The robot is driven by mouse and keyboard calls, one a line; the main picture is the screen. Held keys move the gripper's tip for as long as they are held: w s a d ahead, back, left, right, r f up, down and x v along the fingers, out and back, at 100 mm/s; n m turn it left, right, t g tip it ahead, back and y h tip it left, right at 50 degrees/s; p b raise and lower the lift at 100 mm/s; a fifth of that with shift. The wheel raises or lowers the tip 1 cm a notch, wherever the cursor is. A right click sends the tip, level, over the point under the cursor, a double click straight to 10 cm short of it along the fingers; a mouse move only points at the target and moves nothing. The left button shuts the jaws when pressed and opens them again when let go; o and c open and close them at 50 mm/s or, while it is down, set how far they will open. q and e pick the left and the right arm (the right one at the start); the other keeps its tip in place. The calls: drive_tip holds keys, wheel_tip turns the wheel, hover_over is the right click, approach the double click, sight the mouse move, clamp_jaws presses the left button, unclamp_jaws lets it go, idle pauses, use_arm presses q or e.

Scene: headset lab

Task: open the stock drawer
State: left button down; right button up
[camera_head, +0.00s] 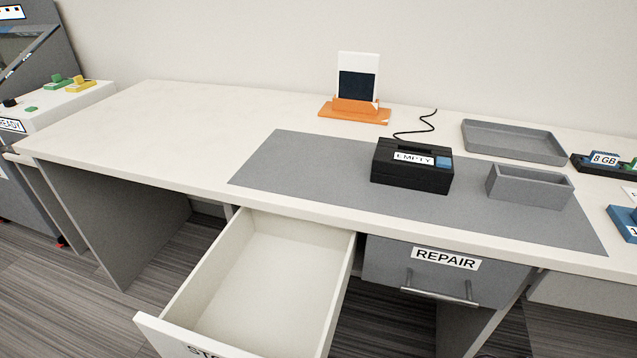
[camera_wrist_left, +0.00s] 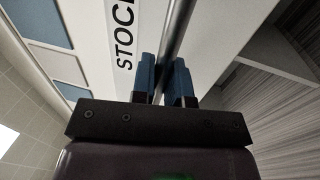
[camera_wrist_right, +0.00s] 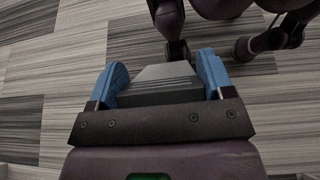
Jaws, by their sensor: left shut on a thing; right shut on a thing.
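The stock drawer (camera_head: 265,275) stands pulled far out from under the desk in the head view, and its inside is empty. Its front with the STOCK label (camera_wrist_left: 124,35) shows in the left wrist view. My left gripper (camera_wrist_left: 165,78) is shut on the drawer's dark bar handle (camera_wrist_left: 181,22), one blue finger on each side of the bar. My right gripper (camera_wrist_right: 163,68) is shut on a dark grey block (camera_wrist_right: 160,92), held above the floor between the widely spaced blue fingers. Neither gripper shows in the head view.
The REPAIR drawer (camera_head: 420,266) beside it is closed. On the desk (camera_head: 150,125) are a black EMPTY-labelled box (camera_head: 410,177), a grey open bin (camera_head: 530,190), a grey tray (camera_head: 515,125) and an orange stand (camera_head: 355,113). The desk's left part is clear.

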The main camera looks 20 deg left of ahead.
use_arm(q)
drive_tip(key=c, duration=1.1)
unclamp_jaws()
drive_tip(key=shift+c, duration=0.2)
drive_tip(key=shift+s, duration=0.1)
drive_tip(key=s+f, duration=0.1)
drive_tip(key=s, duration=0.6)
drive_tip(key=shift+f+p, duration=0.2)
drive_tip(key=shift+p, duration=0.1)
drive_tip(key=shift+s+a, duration=0.1)
drive_tip(key=shift+s, duration=0.05)
